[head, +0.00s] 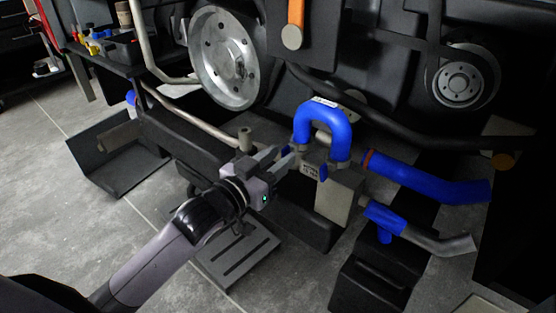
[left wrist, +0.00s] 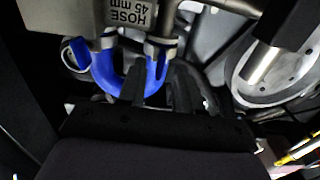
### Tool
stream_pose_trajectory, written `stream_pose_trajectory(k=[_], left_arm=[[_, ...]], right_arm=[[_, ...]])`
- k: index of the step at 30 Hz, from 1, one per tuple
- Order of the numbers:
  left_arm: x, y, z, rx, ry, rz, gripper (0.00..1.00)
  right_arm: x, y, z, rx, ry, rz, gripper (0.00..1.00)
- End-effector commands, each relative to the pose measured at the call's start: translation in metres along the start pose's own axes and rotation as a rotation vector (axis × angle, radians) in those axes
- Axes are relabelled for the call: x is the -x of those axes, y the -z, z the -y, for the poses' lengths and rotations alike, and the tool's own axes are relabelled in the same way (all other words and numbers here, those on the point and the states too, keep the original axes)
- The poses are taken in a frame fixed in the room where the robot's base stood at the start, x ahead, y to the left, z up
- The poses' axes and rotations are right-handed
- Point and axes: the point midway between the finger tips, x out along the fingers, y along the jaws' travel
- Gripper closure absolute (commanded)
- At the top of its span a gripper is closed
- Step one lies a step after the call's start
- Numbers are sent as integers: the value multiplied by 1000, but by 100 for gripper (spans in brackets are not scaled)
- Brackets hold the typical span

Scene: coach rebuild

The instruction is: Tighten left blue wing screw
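A blue U-shaped hose (head: 322,117) arches over a grey metal block (head: 338,190), with a clamp at each foot. It also shows in the left wrist view (left wrist: 127,80), beside a label reading HOSE 45 mm. A small blue piece, seemingly the left wing screw (head: 293,148), is at the left foot, largely hidden by my fingers. Another small blue piece (head: 323,173) is at the right foot. My left gripper (head: 283,158) points at the left foot. Its two dark fingers (left wrist: 160,85) are apart with a gap between them. I cannot tell whether they touch the screw. My right gripper is out of view.
A blue hose (head: 425,182) and a blue-ended pipe (head: 400,225) lie right of the block. A large metal pulley (head: 222,58) is behind, upper left. A black slotted step (head: 240,260) is below my left arm.

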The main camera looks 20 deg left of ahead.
Motion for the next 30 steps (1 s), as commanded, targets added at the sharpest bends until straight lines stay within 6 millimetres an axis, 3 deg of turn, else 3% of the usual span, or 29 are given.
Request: stream_pose_trajectory(k=[11,12,15,30], left_arm=[[-6,0,0,0,0,0,66],[-6,0,0,0,0,0,69],[-6,0,0,0,0,0,100],[-6,2,0,-73,0,2,100]], right_arm=[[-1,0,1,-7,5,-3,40],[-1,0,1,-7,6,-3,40],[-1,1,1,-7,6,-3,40],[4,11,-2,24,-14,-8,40]])
